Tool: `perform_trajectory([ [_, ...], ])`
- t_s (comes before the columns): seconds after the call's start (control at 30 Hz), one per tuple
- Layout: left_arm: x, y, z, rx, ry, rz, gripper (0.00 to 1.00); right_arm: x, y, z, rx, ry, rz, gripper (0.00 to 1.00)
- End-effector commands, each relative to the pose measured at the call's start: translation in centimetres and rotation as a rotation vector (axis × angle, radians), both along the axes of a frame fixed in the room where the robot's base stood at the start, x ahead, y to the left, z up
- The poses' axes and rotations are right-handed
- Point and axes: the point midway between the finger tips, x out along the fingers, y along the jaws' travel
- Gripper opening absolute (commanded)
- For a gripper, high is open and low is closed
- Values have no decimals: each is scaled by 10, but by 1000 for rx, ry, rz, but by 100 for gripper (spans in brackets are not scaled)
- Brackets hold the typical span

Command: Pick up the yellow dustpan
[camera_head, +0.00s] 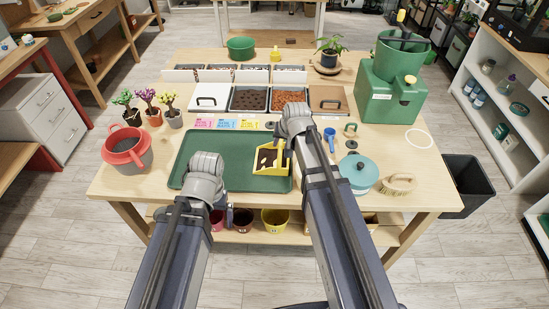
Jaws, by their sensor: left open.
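The yellow dustpan (257,171) lies on the right part of the green tray (225,145), with a dark patch showing in its pan. My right gripper (283,146) is at the dustpan's upper right side, partly hidden behind my own wrist and forearm. I cannot tell whether it touches the dustpan or whether its jaws are closed. My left gripper (217,203) is at the lower left of the tray, apart from the dustpan. It is open and looks empty, though my wrist hides most of its fingers.
A teal lidded pot (358,172) and a brush (398,184) lie to the right. Soil bins (249,99) and a green machine (391,95) stand behind. Small potted flowers (149,105) stand at the left.

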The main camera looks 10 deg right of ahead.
Motion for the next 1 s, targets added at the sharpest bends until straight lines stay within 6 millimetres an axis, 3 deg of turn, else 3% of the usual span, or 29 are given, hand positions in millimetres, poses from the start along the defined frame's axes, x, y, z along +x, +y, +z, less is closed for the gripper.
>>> perform_trajectory([
  [0.33,0,0,-25,0,0,0,100,10,1,-25,0,1,1,35],
  [0.67,0,0,-32,0,0,0,100,12,2,-32,0,1,1,35],
  [1.0,0,0,-71,0,0,0,100,25,2,-71,0,1,1,35],
])
